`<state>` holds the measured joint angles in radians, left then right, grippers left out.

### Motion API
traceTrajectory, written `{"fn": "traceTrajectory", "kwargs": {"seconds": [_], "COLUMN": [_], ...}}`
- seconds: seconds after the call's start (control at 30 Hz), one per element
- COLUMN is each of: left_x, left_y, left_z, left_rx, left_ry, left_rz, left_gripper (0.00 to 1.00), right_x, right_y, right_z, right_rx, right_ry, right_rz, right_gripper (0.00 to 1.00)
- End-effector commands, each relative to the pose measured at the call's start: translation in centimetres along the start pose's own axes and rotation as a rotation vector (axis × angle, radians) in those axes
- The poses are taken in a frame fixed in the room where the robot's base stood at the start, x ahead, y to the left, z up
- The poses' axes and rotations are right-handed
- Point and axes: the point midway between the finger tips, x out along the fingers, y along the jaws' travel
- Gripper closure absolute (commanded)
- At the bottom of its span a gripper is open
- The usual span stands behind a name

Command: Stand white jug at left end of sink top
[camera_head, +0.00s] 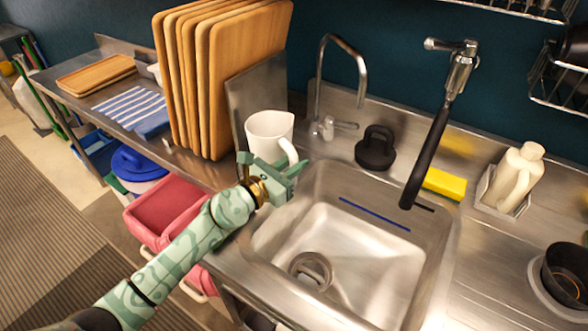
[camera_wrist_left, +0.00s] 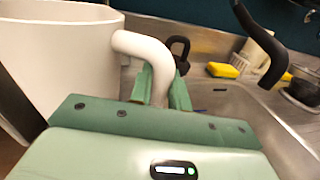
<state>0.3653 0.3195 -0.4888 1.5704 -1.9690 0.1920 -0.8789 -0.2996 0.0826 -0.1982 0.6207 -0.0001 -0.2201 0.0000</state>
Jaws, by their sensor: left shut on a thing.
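The white jug (camera_head: 268,132) stands upright at the left end of the steel sink top (camera_head: 226,180), in front of a metal panel beside the upright wooden boards. In the left wrist view the jug (camera_wrist_left: 60,62) fills the left side, with its handle (camera_wrist_left: 147,52) running down between my green fingers. My left gripper (camera_head: 283,172) is shut on the jug's handle, at the jug's right front side. The jug's base is partly hidden behind the gripper, so I cannot tell whether it touches the sink top. My right gripper is not in view.
The sink basin (camera_head: 345,260) lies right of the jug. A black kettlebell-shaped object (camera_head: 375,150), a faucet (camera_head: 330,90), a yellow sponge (camera_head: 444,184) and a cream bottle (camera_head: 516,178) are along the back. Upright wooden boards (camera_head: 240,60) crowd the left. Pink bins (camera_head: 165,210) are below.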

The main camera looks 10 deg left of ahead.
Motion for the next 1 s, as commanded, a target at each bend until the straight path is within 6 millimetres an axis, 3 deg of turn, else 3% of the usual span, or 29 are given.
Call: {"fn": "traceTrajectory", "kwargs": {"seconds": [0.3, 0.33, 0.4, 0.77, 1.0], "left_x": [0.0, 0.0, 0.0, -0.1, -5.0], "left_y": [0.0, 0.0, 0.0, 0.0, 0.0], "left_z": [-0.2, -0.3, -0.1, 0.5, 0.2], "left_rx": [-0.002, -0.002, -0.002, -0.001, -0.001], "left_ry": [0.001, 0.001, 0.001, 0.000, 0.005], "left_rz": [0.000, 0.000, 0.000, 0.000, -0.001], "left_gripper": [1.00, 0.79, 0.60, 0.60, 0.60], "right_x": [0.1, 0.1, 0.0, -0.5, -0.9], "right_y": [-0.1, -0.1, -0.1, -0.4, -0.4], "right_z": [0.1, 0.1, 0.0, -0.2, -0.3], "right_rx": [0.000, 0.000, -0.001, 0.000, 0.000], "right_ry": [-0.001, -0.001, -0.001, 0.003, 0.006], "right_rz": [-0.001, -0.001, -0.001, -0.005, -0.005], "right_gripper": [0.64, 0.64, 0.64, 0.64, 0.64]}}
